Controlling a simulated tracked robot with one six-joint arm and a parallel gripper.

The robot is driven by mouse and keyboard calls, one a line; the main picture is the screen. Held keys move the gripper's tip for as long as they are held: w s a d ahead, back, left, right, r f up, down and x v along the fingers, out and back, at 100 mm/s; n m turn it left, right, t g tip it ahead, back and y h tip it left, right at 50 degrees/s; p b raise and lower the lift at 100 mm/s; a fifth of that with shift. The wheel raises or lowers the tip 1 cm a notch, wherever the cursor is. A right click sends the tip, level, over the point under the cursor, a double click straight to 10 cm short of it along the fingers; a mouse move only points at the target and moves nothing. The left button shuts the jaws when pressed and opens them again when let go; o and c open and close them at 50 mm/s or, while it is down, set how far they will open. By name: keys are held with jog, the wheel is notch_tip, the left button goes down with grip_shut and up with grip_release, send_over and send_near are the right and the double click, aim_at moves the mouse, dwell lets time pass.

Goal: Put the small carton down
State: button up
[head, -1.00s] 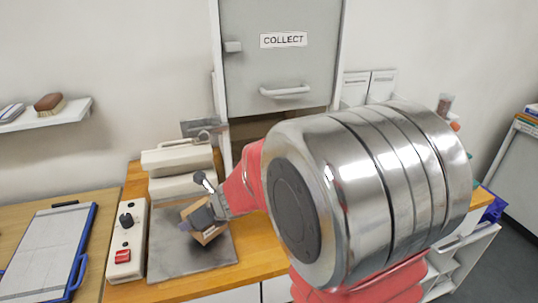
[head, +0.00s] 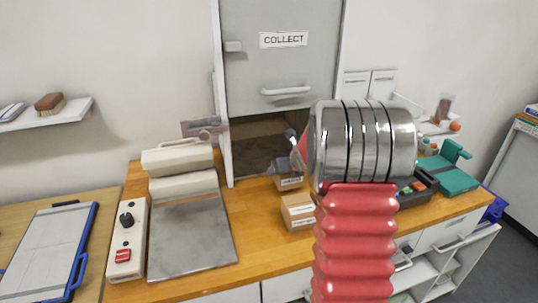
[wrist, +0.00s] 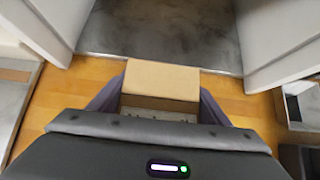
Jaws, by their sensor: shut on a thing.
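The small carton (head: 290,183), brown with a label, is between the fingers of my gripper (head: 284,167), in front of the open hatch marked COLLECT. In the wrist view the carton's (wrist: 162,80) flat brown top shows, with the dark fingers of my gripper (wrist: 160,105) shut on both its sides. Its far edge is by the hatch's grey floor (wrist: 160,40). I cannot tell whether its underside touches the wooden counter (head: 255,235). The metal arm hides part of the space right of it.
Another labelled carton (head: 298,211) stands on the counter nearer to me. A sealing machine with a metal plate (head: 190,235) stands at the left, a control box (head: 126,240) beside it. A green device (head: 455,178) is at the right. The hatch's door (head: 285,60) is raised.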

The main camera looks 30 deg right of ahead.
jog(key=shift+d, duration=0.2)
send_near(268, 150)
jog(key=shift+a+f, duration=0.15)
jog(key=shift+f, duration=0.8)
jog(key=shift+w, duration=0.1)
jog(key=shift+w+d, duration=0.2)
jog(key=shift+w, duration=0.6)
jog(key=shift+w+d, duration=0.2)
jog(key=shift+w, duration=0.6)
jog(key=shift+w+f, duration=0.1)
jog(key=shift+f, duration=0.7)
